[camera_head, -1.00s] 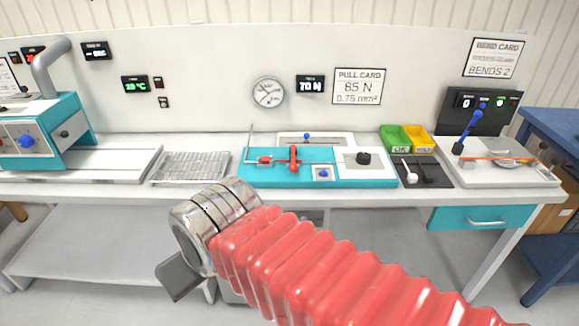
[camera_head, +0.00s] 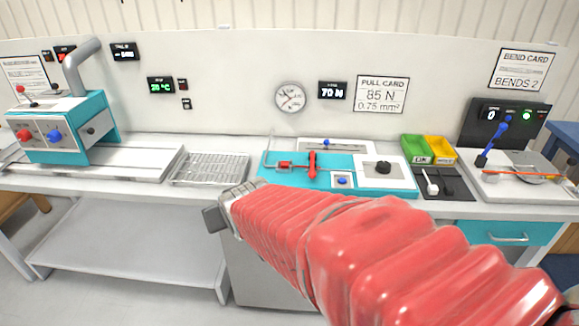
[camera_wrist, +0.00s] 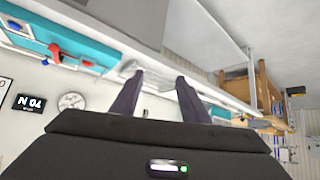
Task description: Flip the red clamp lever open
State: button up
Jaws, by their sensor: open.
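The red clamp lever (camera_head: 312,164) stands upright on the teal pull-test fixture (camera_head: 272,181), in the middle of the bench in the head view. In the wrist view, the red lever (camera_wrist: 56,53) shows at the upper left on the teal fixture. My gripper (camera_head: 214,218) is at the end of the red-sleeved arm, in front of the bench and left of the fixture, apart from the lever. In the wrist view, my gripper's two dark fingers (camera_wrist: 155,92) are spread apart with nothing between them.
A wire rack (camera_head: 210,169) lies left of the fixture. Green (camera_head: 416,149) and yellow bins (camera_head: 440,149), a dark tool mat (camera_head: 447,184) and a bending station with a blue lever (camera_head: 493,142) are to the right. A teal machine (camera_head: 65,133) stands at far left.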

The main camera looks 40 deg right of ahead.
jog(key=w+d+f+m+t+h, duration=0.1)
jog(key=w+d+f+h, duration=0.15)
jog(key=d, duration=0.65)
jog(key=w+d+f+m+t+h, duration=0.15)
jog(key=d+f, duration=0.25)
jog(key=d, duration=0.4)
jog(key=s+d+f+m+t+h, duration=0.1)
jog(key=s+d+f+m, duration=0.1)
jog(key=s+d+f, duration=0.1)
jog(key=s+d+f+m+t+h, duration=0.2)
jog(key=s+d, duration=0.2)
jog(key=d, duration=0.4)
jog(key=shift+s+f+h, duration=0.3)
jog(key=shift+s+f, duration=0.1)
jog(key=shift+w+d, duration=0.1)
jog(key=shift+d, duration=0.05)
